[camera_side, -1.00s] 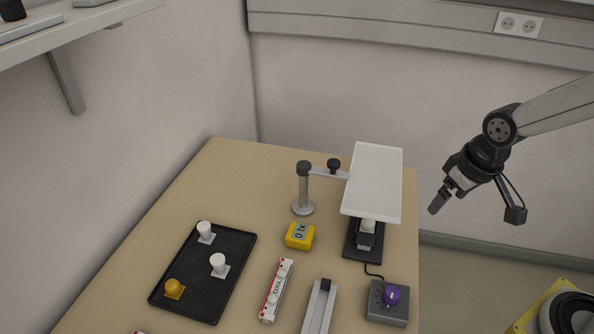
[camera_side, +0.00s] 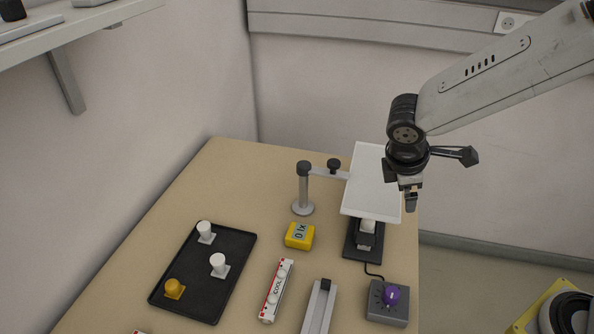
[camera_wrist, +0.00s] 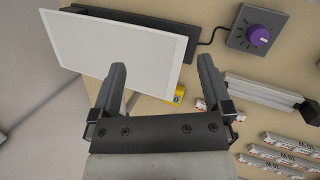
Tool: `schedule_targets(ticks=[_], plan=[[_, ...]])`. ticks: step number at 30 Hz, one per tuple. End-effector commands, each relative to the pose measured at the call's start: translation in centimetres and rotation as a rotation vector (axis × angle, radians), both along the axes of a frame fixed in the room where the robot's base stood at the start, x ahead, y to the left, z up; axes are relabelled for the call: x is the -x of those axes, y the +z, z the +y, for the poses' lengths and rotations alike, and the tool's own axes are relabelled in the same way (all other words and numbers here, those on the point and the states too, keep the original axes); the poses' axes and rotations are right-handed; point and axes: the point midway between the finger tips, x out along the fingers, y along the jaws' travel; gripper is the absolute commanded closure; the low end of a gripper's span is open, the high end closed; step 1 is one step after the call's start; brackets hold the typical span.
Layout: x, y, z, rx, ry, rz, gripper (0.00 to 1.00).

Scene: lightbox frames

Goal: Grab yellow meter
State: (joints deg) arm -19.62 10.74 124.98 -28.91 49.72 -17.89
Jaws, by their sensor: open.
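The yellow meter (camera_side: 300,236) is a small yellow box with a grey display reading "0 lx". It lies on the table left of the white panel in the side view. In the wrist view only a yellow part of the meter (camera_wrist: 179,94) shows between my fingers, partly hidden by the white panel's edge. My gripper (camera_side: 411,203) hangs above and to the right of the meter, near the white panel's right edge in the side view. In the wrist view my gripper (camera_wrist: 163,72) has its two fingers wide apart with nothing between them.
A white panel (camera_side: 374,182) on a stand is close to my gripper. A grey post with an arm (camera_side: 303,190) stands behind the meter. A black tray (camera_side: 203,290) with bulbs, a "COOL" tube pack (camera_side: 276,291), a grey channel (camera_side: 318,310) and a purple-knob box (camera_side: 388,303) surround it.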

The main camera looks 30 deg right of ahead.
Motion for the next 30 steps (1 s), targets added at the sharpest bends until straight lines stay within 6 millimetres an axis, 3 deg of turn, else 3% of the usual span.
schedule_targets(ticks=[12,24,26,30], plan=[[-6.7,0.0,9.8,0.568,0.737,0.141,0.00],[-8.8,0.6,19.0,0.971,1.076,0.149,0.00],[-8.9,0.2,19.5,1.002,1.095,0.151,0.00],[-8.9,-2.7,19.2,0.995,1.090,0.154,0.00]])
